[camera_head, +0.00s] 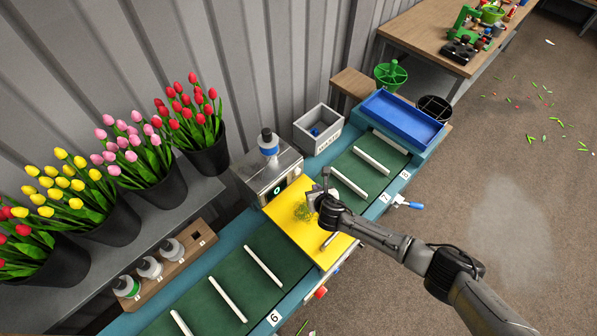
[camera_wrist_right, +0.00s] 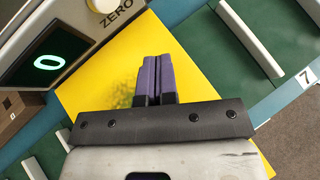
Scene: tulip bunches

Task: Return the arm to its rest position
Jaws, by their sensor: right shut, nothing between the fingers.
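My right arm comes in from the lower right in the head view. Its gripper (camera_head: 325,184) is over the yellow plate (camera_head: 325,258), in front of the metal scale box (camera_head: 262,180). In the right wrist view the purple fingers (camera_wrist_right: 152,78) are shut together with nothing between them, above the yellow plate (camera_wrist_right: 95,88). The scale's display (camera_wrist_right: 47,62) reads 0. A small green tangle (camera_head: 303,211) shows on or just above the plate beside the gripper. My left gripper is not in view.
A green belt (camera_head: 262,245) with white dividers runs past the plate. A blue tray (camera_head: 403,118) and a grey bin (camera_head: 318,126) stand beyond. Buckets of tulips (camera_head: 117,222) line the left. A blue-handled tool (camera_head: 407,204) juts from the belt's right edge.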

